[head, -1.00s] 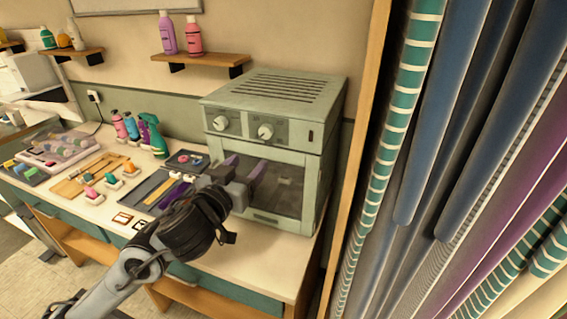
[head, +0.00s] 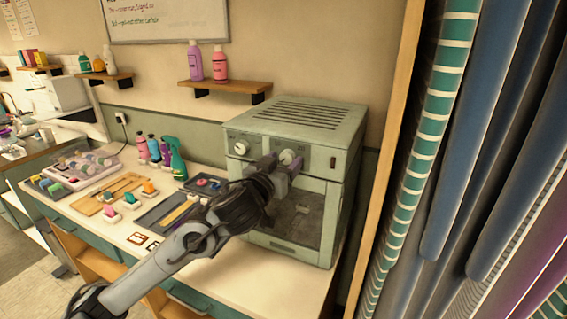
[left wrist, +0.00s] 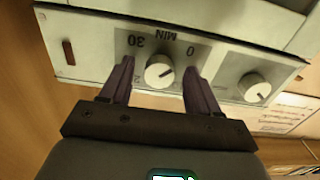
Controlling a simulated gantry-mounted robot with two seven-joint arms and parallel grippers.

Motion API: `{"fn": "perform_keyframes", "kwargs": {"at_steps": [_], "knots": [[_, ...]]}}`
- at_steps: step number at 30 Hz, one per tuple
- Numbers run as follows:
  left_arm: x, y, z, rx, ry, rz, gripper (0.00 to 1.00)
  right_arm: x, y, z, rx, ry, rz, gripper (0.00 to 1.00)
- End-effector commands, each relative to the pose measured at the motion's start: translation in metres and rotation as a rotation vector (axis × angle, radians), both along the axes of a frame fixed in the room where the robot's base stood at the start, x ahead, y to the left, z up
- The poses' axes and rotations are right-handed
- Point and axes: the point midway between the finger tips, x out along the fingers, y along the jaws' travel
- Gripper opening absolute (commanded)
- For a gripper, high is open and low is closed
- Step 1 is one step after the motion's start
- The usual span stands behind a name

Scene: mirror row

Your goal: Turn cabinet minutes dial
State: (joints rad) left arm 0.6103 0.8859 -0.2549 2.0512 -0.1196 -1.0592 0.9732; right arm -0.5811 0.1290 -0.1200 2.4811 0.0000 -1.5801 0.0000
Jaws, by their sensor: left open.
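The cabinet (head: 310,130) is a pale green box with a vented top and a dark glass door. Its minutes dial (left wrist: 159,72) is a round white knob with a dark pointer, marked "MIN" with 0 and 30, upside down in the left wrist view. In the head view this dial (head: 289,157) is the right one of two, partly covered by my gripper. My left gripper (head: 282,164) is open. In the left wrist view its fingers (left wrist: 158,70) stand on either side of the dial, with visible gaps between each finger and the knob.
A second white dial (head: 241,148) is at the left of the panel; it also shows in the left wrist view (left wrist: 254,87). A green spray bottle (head: 176,158) and trays of small items stand left of the cabinet. Hanging curtains (head: 440,130) fill the right.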

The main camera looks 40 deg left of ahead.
Motion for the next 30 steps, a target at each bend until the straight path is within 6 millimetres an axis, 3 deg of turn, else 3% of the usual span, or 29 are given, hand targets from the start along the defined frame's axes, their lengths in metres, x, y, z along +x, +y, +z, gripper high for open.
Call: {"fn": "perform_keyframes", "kwargs": {"at_steps": [11,22,30], "knots": [[0.0045,0.0009,-0.0004,0.0,0.0,0.0,0.61,0.0002,0.0019,-0.0001,0.008,0.0,-0.006,0.0],[0.0043,0.0009,-0.0004,0.0,0.0,0.0,0.06,0.0004,0.0028,-0.0001,0.012,0.001,-0.008,0.0],[0.0043,0.001,-0.0006,0.022,0.007,0.0,0.05,0.0004,0.0025,-0.0005,0.011,0.001,-0.007,0.0]]}}
